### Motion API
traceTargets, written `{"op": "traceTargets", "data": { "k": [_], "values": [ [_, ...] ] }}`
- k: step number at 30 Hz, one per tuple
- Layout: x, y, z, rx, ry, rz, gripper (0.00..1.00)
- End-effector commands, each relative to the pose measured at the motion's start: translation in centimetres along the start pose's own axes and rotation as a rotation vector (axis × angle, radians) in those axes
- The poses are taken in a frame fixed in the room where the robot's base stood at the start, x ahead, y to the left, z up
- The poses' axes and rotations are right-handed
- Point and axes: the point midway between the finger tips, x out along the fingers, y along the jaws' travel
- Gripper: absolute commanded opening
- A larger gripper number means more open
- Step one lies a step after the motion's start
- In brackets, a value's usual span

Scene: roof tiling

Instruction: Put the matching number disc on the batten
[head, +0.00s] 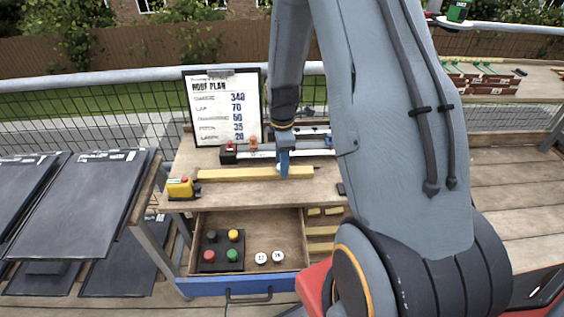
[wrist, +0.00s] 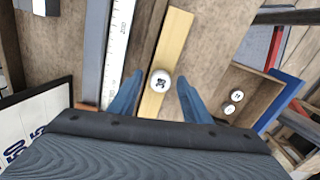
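The yellow wooden batten (head: 235,174) lies across the workbench, and it also shows in the wrist view (wrist: 177,32). A white number disc (wrist: 160,82) appears on the batten between my fingers; its number is turned and looks like 38 or 35. My gripper (wrist: 160,88) is open around it, with a gap on each side. In the head view my gripper (head: 284,163) is low over the batten's right half and that disc is hidden. Two other white discs (head: 261,258) (head: 278,256) lie in the open drawer (head: 210,219).
The roof plan board (head: 222,108) behind the bench lists 340, 70, 50, 35 and 28. A yellow tape measure (head: 180,187) sits at the bench's left end. A ruler (wrist: 117,50) lies beside the batten.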

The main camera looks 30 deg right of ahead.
Motion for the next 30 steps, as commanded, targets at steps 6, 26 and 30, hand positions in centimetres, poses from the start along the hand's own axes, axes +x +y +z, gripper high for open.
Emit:
{"op": "traceTargets", "data": {
  "k": [6,26,30],
  "values": [
    [-0.1,0.0,0.0,0.0,0.0,0.0,0.44],
    [-8.9,0.2,0.0,0.0,0.0,0.005,0.44],
    [-10.8,0.1,0.0,0.0,0.0,0.003,0.44]
  ]
}}
